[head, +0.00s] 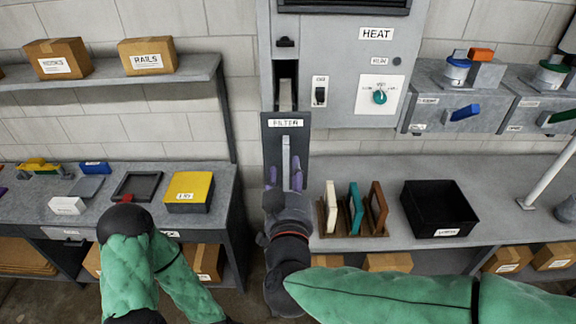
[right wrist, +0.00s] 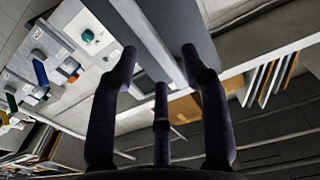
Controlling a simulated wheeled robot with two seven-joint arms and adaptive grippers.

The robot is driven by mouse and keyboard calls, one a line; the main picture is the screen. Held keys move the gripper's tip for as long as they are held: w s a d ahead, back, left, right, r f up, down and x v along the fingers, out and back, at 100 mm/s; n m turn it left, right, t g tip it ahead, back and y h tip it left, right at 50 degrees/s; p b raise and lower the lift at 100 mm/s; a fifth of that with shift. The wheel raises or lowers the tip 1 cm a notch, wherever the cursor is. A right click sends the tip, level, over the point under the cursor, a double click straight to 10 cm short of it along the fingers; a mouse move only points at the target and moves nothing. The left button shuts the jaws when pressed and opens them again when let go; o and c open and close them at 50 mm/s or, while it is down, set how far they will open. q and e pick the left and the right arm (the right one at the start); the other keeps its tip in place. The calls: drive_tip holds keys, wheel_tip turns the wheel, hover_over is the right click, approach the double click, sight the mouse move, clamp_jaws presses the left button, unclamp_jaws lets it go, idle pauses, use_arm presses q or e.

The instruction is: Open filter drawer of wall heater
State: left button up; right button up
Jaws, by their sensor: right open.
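The grey wall heater (head: 335,60) has a tall dark-grey filter drawer front (head: 270,155) labelled FILTER at its lower left. The front appears to stand out from the heater body, with a dark slot and a pale strip above and behind it. A pale upright handle bar (head: 286,150) runs down the front. My right gripper (head: 284,175) is open, its purple fingers on either side of the bar's lower part. In the right wrist view the open fingers (right wrist: 160,58) straddle the grey bar (right wrist: 152,45); I cannot tell contact.
A counter at right holds a rack of coloured panels (head: 353,208) and a black bin (head: 440,208). A left bench holds a yellow box (head: 189,191) and a dark tray (head: 137,186). The heater also has a switch (head: 320,91) and teal knob (head: 380,97).

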drive_tip(key=s, duration=0.8)
drive_tip(key=shift+s, duration=0.25)
